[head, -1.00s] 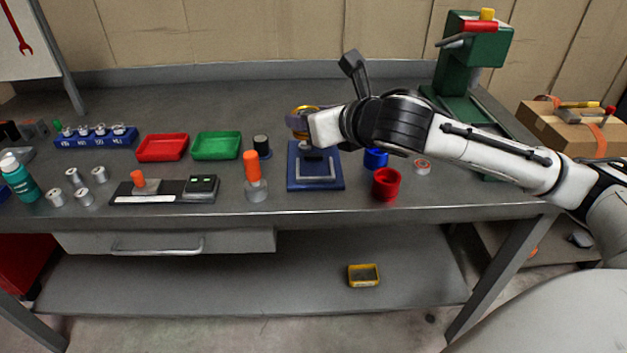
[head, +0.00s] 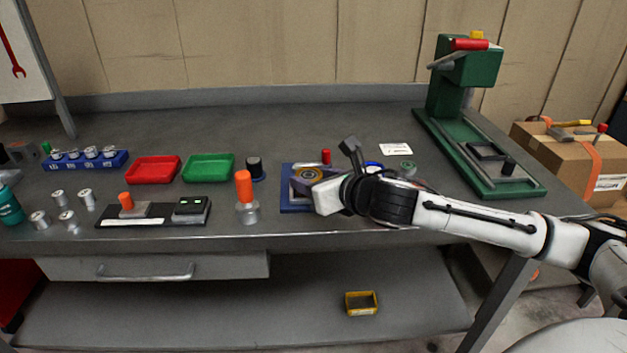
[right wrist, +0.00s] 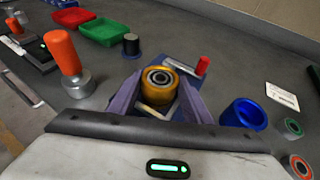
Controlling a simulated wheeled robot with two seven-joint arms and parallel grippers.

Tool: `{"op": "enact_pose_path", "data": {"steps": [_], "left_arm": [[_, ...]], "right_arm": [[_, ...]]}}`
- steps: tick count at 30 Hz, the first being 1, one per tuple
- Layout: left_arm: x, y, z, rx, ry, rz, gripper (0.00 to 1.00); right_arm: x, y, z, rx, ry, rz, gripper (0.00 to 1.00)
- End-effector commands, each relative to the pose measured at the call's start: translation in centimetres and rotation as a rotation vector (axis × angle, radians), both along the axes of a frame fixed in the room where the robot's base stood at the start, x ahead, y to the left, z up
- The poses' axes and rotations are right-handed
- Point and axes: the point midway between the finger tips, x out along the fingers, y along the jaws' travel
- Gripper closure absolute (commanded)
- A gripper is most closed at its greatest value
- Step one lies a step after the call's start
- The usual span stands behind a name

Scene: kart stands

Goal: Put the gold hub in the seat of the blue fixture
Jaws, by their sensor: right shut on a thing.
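The gold hub (head: 309,174) is in my right gripper (head: 307,182), over the blue fixture (head: 287,197). In the right wrist view the gold hub (right wrist: 160,82) shows its dark bearing centre face up, between the two purple fingers of the right gripper (right wrist: 158,95). The fingers are shut on it. The blue fixture (right wrist: 187,61) shows behind and around the hub, with a red-topped part (right wrist: 203,65) at its far edge. The seat is hidden beneath the hub, so I cannot tell whether the hub touches it. My left gripper is not in view.
An orange-handled tool (head: 244,190) and a black cylinder (head: 255,167) stand left of the fixture. A blue cup (right wrist: 243,114) and small rings stand to its right. A green press (head: 465,110) is at the back right. The bench behind the fixture is mostly clear.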

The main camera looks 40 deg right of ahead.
Motion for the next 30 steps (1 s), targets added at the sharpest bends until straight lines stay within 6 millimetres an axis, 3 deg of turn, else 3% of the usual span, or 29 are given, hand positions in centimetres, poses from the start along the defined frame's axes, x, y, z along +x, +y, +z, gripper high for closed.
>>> {"op": "enact_pose_path", "data": {"steps": [8, 9, 12, 23, 30], "left_arm": [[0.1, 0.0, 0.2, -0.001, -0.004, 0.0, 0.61], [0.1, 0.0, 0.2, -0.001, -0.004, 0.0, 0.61], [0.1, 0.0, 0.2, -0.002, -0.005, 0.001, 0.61], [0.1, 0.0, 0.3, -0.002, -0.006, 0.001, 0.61], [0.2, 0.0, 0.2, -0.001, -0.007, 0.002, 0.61]], "right_arm": [[0.1, 0.0, 0.1, 0.0, -0.005, 0.0, 0.88], [0.0, 0.0, -0.1, 0.001, -0.001, 0.0, 0.5], [0.0, 0.0, -0.1, 0.001, -0.001, 0.0, 0.37], [-0.1, 0.0, 0.3, -0.001, -0.001, 0.0, 0.37], [-3.8, 0.2, 1.6, -0.008, 0.002, 0.002, 0.37]]}}
